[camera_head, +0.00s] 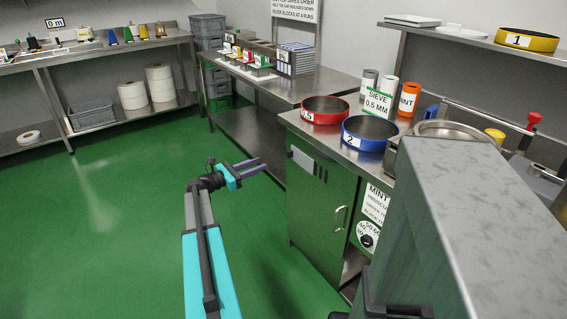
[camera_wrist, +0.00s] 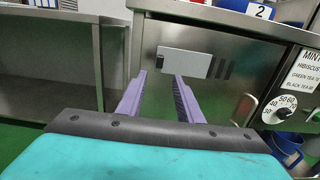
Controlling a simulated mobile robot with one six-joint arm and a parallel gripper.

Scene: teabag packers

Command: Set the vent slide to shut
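The vent slide is a pale grey plate (camera_head: 303,159) on the upper front of the steel cabinet (camera_head: 312,203). It shows closer in the wrist view, where the vent slide (camera_wrist: 187,63) has a small dark mark or knob near its left end. Several dark vent slots (camera_wrist: 221,69) show uncovered to its right. My gripper (camera_head: 262,164) is left of the cabinet front, apart from it. In the wrist view my gripper (camera_wrist: 160,78) is open, its two purple fingers spread and empty, pointing towards the plate from slightly below.
A door handle (camera_head: 340,218) sticks out below the vent. A round dial (camera_head: 367,239) sits to its right. Red (camera_head: 325,109) and blue (camera_head: 370,133) sieves stand on the cabinet top. A steel table (camera_head: 283,87) stands behind. Green floor (camera_head: 130,220) to the left is clear.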

